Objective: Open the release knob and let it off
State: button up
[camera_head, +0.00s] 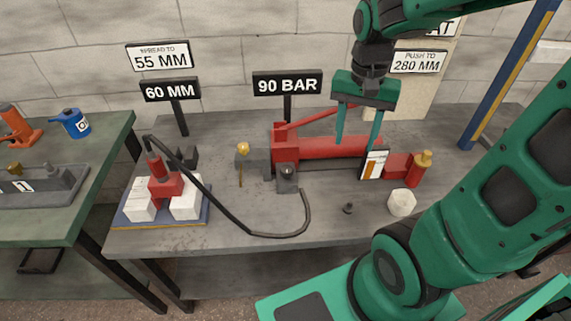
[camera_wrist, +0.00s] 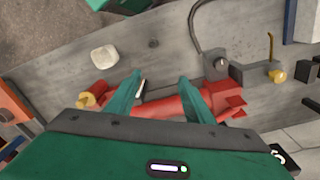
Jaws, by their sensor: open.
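A red hand pump (camera_head: 335,147) lies along the bench with a raised red lever. At its right end is a red block (camera_head: 415,172) topped by a brass knob (camera_head: 425,157); this knob shows at the left in the wrist view (camera_wrist: 88,99). A brass ball-ended fitting (camera_head: 242,148) with a thin lever stands at the pump's left. I cannot tell for sure which brass part is the release knob. My gripper (camera_head: 357,146) points down over the pump body, left of the right-end knob. Its fingers are apart with nothing held; the wrist view (camera_wrist: 160,76) shows the gap.
A small white and orange panel (camera_head: 374,164) stands by the pump's right part. A black hose (camera_head: 250,234) loops to a red jack (camera_head: 165,184) at left. The front middle is mostly clear.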

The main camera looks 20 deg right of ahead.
aim_at(286, 169)
jog(key=w+a+f+m, duration=0.1)
jog(key=w+a+f, duration=0.1)
jog(key=w+a, duration=0.35)
jog(key=w+a+f+m, duration=0.1)
jog(key=w+a+f, duration=0.2)
jog(key=w+a, duration=0.3)
jog(key=f, duration=0.6)
jog(key=a+f, duration=0.1)
jog(key=f, duration=0.3)
jog(key=shift+s+a+f, duration=0.1)
jog(key=shift+s, duration=0.3)
jog(key=shift+c, duration=0.3)
jog(key=c, duration=1)
